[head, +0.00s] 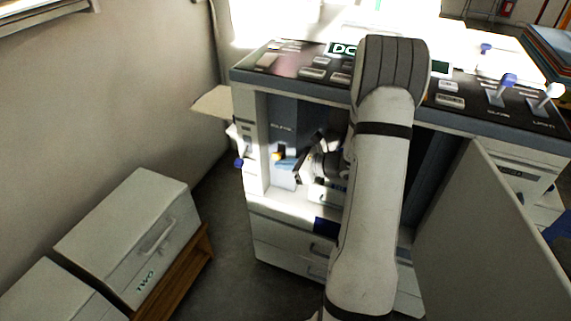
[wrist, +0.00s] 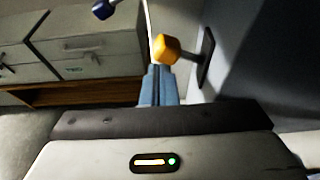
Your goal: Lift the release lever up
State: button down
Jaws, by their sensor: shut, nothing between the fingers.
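A yellow knob (head: 279,155) on a short dark stem is mounted on the inner panel of the machine's open bay; I take it for the release lever, though its label is not readable. In the wrist view the same knob (wrist: 167,48) sits just above the fingertips in the picture, its stem running right to a dark plate. My gripper (wrist: 160,72) is shut and empty, its blue fingers pressed together. Whether the fingertips touch the knob I cannot tell. In the head view my gripper (head: 298,171) is inside the bay, just right of the knob, partly hidden by my arm.
A blue knob (head: 239,163) sticks out at the bay's left edge. An open door (head: 490,235) stands at right. The control top (head: 310,70) overhangs the bay. White boxes (head: 125,225) on a wooden pallet (head: 190,268) stand at left, with free floor between.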

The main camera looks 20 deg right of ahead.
jog(key=shift+w+d+r, duration=0.1)
jog(key=shift+w+r, duration=0.1)
jog(key=shift+r, duration=0.4)
jog(key=f+p+v, duration=0.1)
jog(key=v, duration=0.6)
jog(key=shift+s+d+p, duration=0.2)
jog(key=shift+s+p, duration=0.1)
jog(key=shift+s, duration=0.15)
jog(key=shift+s, duration=0.1)
